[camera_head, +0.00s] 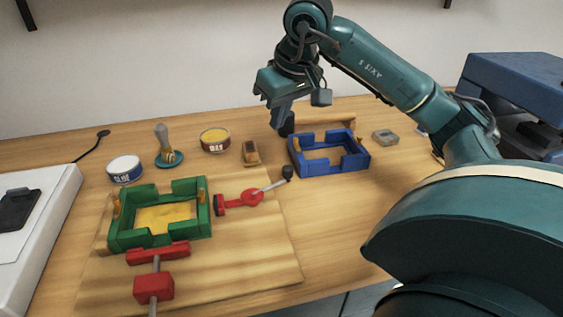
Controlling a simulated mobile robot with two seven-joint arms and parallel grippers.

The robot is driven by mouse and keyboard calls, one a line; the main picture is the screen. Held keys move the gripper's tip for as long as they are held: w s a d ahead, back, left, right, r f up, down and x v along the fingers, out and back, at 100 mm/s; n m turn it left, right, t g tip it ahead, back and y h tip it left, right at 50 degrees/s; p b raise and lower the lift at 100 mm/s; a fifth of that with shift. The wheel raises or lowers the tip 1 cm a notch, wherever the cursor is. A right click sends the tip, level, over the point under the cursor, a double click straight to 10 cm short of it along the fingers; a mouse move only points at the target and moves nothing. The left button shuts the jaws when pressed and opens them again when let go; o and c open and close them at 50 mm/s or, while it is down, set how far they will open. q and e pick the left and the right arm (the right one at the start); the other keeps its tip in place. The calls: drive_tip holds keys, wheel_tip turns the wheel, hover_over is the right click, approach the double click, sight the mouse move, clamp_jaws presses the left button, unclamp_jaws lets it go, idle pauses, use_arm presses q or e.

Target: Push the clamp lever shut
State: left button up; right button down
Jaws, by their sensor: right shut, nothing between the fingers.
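A red toggle clamp (243,199) sits on the wooden board, just right of the green frame (158,236). Its grey lever (271,186) slants up to the right and ends in a black knob (288,172). The clamp's red pad is close to the frame's right side; I cannot tell whether they touch. My right gripper (281,118) is shut and empty, pointing down above the back of the table. It is well behind the lever's knob, near the left rear corner of the blue frame (334,167). My left gripper is not in view.
A second red clamp (154,288) with a grey rod stands in front of the green frame. A glue tin (125,169), a stamp-like tool (163,145), another tin (215,140) and a brush (251,153) stand behind the board (262,258).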

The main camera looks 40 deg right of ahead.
drive_tip(key=b+x, duration=0.1)
drive_tip(key=x, duration=0.8)
drive_tip(key=shift+w+a+f, duration=0.1)
drive_tip(key=shift+f, duration=0.2)
drive_tip(key=shift+s+f, duration=0.25)
drive_tip(key=shift+f, duration=0.05)
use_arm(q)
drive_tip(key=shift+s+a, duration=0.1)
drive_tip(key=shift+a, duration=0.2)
use_arm(e)
drive_tip(key=shift+s, duration=1.65)
drive_tip(key=shift+r, duration=0.1)
